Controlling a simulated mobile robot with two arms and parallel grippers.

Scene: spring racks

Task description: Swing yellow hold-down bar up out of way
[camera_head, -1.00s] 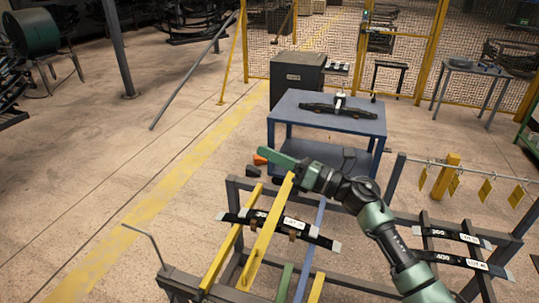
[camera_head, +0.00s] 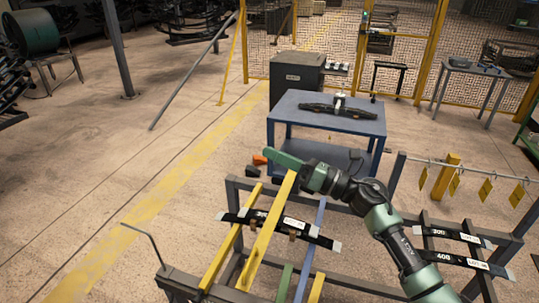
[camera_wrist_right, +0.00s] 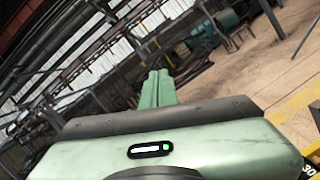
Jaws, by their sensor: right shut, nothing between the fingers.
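A long yellow bar (camera_head: 267,232) slants over a dark leaf spring (camera_head: 325,241) on the near rack in the head view. Its upper end is right beside or under my right gripper (camera_head: 272,154); I cannot tell whether they touch. A second yellow bar (camera_head: 222,254) lies to its left, crossing the same spring. My right gripper's green fingers are shut together with nothing between them, pointing left and away. They also show in the right wrist view (camera_wrist_right: 157,88), where neither the bar's end nor the spring is clearly seen. My left gripper is not in view.
A grey rack frame (camera_head: 245,183) surrounds the spring. More labelled springs (camera_head: 450,261) lie at the right, below hanging yellow tags (camera_head: 487,192). A blue table (camera_head: 290,107) with another spring stands behind. Open floor lies to the left.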

